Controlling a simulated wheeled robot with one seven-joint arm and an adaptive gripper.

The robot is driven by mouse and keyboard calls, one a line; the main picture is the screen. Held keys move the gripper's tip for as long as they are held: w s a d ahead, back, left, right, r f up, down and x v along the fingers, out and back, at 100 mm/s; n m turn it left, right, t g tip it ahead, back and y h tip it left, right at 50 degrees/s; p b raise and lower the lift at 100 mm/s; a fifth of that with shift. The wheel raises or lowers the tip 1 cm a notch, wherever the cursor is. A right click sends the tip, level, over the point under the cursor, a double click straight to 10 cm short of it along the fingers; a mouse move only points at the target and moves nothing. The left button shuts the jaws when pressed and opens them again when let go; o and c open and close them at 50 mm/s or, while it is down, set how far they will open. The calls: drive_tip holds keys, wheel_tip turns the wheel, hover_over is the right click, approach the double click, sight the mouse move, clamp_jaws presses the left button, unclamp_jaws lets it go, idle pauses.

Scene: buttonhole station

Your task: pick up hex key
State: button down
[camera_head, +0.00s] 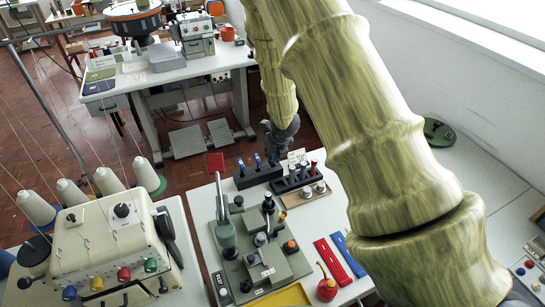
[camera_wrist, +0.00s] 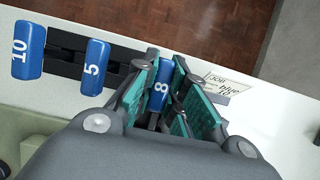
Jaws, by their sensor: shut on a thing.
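Three blue handles show in the wrist view, marked 10 (camera_wrist: 28,50), 5 (camera_wrist: 95,66) and 8 (camera_wrist: 159,94). The 10 and 5 handles stand at a dark rack (camera_wrist: 66,42). My gripper (camera_wrist: 172,98) has its teal pads on either side of the 8 handle and is shut on it. I cannot tell whether that key still sits in the rack. In the head view my gripper (camera_head: 273,152) is over the far end of the black rack (camera_head: 262,178); two blue handles show there, and the held one is hard to make out.
A card (camera_wrist: 228,86) reading "JOB blue" and seemingly 10 lies right of my gripper. A green machine fixture (camera_head: 255,255), red and blue strips and a red oil can (camera_head: 326,287) are nearer on the white table.

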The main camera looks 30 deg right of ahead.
drive_tip(key=shift+r, duration=0.15)
wheel_tip(320, 180, up, 9)
drive_tip(key=shift+f+p, duration=0.1)
drive_tip(key=shift+p, duration=0.65)
wheel_tip(320, 180, up, 6)
drive_tip(key=p, duration=0.5)
drive_tip(key=shift+p, duration=0.3)
drive_tip(key=shift+a+f, duration=0.1)
